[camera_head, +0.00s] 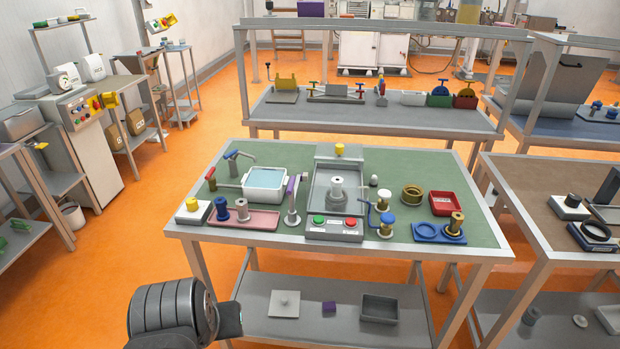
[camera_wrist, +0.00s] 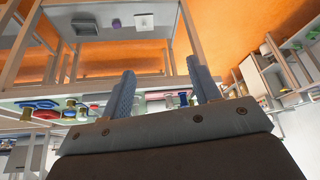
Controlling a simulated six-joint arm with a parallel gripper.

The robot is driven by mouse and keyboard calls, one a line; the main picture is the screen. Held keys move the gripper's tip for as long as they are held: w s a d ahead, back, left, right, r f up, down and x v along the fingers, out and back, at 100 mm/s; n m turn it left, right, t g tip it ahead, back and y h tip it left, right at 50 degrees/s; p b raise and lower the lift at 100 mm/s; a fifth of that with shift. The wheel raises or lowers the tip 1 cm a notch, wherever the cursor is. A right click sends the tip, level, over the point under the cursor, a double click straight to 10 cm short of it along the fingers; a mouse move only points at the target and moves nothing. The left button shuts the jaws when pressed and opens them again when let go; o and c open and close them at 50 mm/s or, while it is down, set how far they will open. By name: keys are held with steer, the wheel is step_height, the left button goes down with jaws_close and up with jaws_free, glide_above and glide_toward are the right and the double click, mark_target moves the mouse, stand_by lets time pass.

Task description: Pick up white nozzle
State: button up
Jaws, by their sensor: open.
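In the head view my arm is at the bottom left, in front of the table and well away from both pieces. I cannot make out the whitish piece in the wrist view.
The green table (camera_head: 290,152) is crowded: a white water basin (camera_head: 248,190), a pink tray (camera_head: 262,222), a grey press with buttons (camera_head: 333,234), a red tray (camera_head: 445,207) and a blue tray (camera_head: 426,232). A lower shelf (camera_head: 256,322) holds a few items.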

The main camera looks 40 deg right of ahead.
steer(key=w+d+r+m, duration=0.2)
steer(key=w+d+r, duration=0.5)
step_height(320, 180, up, 3)
steer(key=m+g+h, duration=0.1)
steer(key=m+g, duration=0.2)
steer(key=m, duration=0.2)
glide_above(337, 180)
steer(key=s+a, duration=0.3)
steer(key=a, duration=0.2)
steer(key=x, duration=1.1)
steer(key=shift+w+d+f, duration=0.15)
steer(key=shift+w+d, duration=0.25)
steer(key=shift+d, duration=0.1)
steer(key=shift+h, duration=0.3)
steer(key=x, duration=0.5)
steer(key=shift+s+a+f, duration=0.1)
steer(key=shift+a+f, duration=0.1)
steer(key=shift+a, duration=0.1)
steer(key=shift+t, duration=0.3)
steer(key=c, duration=1.1)
